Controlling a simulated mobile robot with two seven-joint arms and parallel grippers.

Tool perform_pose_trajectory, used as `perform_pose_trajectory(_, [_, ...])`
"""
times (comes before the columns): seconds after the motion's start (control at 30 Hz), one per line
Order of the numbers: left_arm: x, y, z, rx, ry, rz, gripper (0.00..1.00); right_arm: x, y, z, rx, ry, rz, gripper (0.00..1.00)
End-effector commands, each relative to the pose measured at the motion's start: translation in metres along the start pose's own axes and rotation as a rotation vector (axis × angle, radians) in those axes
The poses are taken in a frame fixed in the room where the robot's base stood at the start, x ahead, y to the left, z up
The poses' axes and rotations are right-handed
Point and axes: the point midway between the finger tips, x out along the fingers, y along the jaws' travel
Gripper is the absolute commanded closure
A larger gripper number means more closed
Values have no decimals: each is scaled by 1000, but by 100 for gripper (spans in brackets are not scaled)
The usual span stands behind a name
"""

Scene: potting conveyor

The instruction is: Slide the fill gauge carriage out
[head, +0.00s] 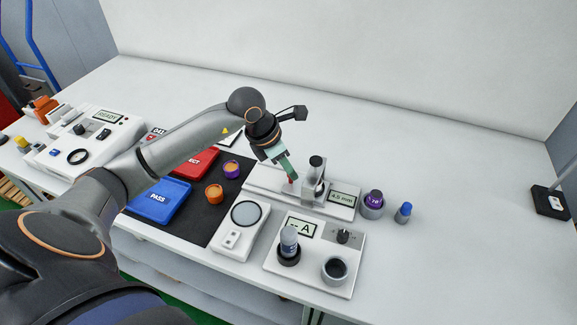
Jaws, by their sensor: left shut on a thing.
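The fill gauge (258,184) is a long white base with a small display (342,196) that seems to read 4.5 mm, in the middle of the head view. A grey upright block with a black top (315,172) stands on it. My left gripper (290,177) reaches down from above, at the left side of this block. Its greenish fingers are shut on a small red part low on the gauge, which looks like the grip of the fill gauge carriage. The fingers hide most of that part. My right gripper is not in view.
A white round-topped device (238,241) and a white station (311,272) stand in front of the gauge. A purple-topped jar (373,200) and a blue-capped bottle (403,213) are at its right. Blue PASS (158,200) and red (196,163) trays lie left. The table behind is clear.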

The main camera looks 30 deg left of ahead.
Motion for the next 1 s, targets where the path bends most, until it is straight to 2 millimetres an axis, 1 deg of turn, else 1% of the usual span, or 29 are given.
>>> perform_pose_trajectory(0.77, [0, 3, -1, 0, 0, 2, 100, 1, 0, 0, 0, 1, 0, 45])
perform_pose_trajectory(0.87, [0, 16, -9, -3, 3, 5, 100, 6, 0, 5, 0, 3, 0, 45])
perform_pose_trajectory(1.0, [-6, 46, -29, -6, 5, 8, 100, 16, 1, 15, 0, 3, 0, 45])
